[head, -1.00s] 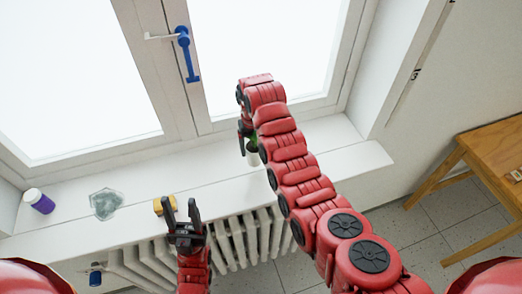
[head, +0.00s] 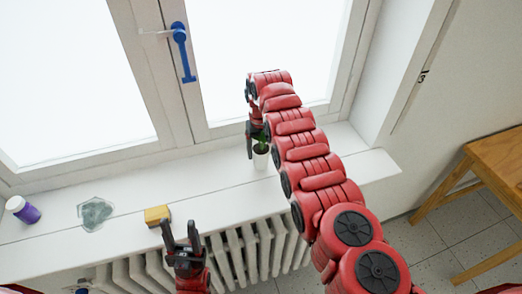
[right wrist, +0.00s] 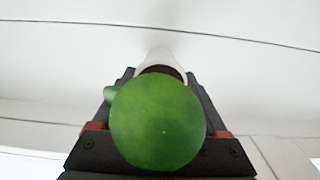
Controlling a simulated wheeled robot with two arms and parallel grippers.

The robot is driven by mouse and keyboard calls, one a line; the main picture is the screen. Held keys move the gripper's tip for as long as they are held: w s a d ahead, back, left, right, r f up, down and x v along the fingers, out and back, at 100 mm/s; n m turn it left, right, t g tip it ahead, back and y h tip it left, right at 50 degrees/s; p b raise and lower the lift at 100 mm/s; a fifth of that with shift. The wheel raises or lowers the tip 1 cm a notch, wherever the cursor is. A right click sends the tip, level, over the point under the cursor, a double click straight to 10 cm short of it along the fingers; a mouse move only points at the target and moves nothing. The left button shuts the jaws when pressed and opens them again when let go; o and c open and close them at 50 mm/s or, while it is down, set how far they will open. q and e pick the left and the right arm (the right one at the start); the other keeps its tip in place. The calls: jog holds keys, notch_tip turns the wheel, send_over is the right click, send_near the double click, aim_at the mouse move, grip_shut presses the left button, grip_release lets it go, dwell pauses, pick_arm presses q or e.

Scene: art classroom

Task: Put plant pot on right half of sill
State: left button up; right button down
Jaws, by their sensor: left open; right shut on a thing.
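The plant pot (head: 261,161) is small and white with a green plant (head: 262,146), at the right part of the white window sill (head: 215,170). My right gripper (head: 251,142) is shut on the plant pot, beside the plant. In the right wrist view the round green plant (right wrist: 158,122) hides much of the white pot (right wrist: 160,62), which sits between the fingers. Whether the pot touches the sill I cannot tell. My left gripper (head: 180,235) is open and empty, in front of the sill's edge, above the radiator.
A yellow sponge-like block (head: 157,215) lies on the sill near my left gripper. A grey-green glassy piece (head: 95,213) and a purple jar with a white lid (head: 23,210) lie further left. A radiator (head: 237,252) is below; a wooden table (head: 495,160) stands right.

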jog(key=shift+w+f, duration=0.1)
jog(key=shift+f, duration=0.35)
jog(key=shift+f, duration=0.15)
grip_release()
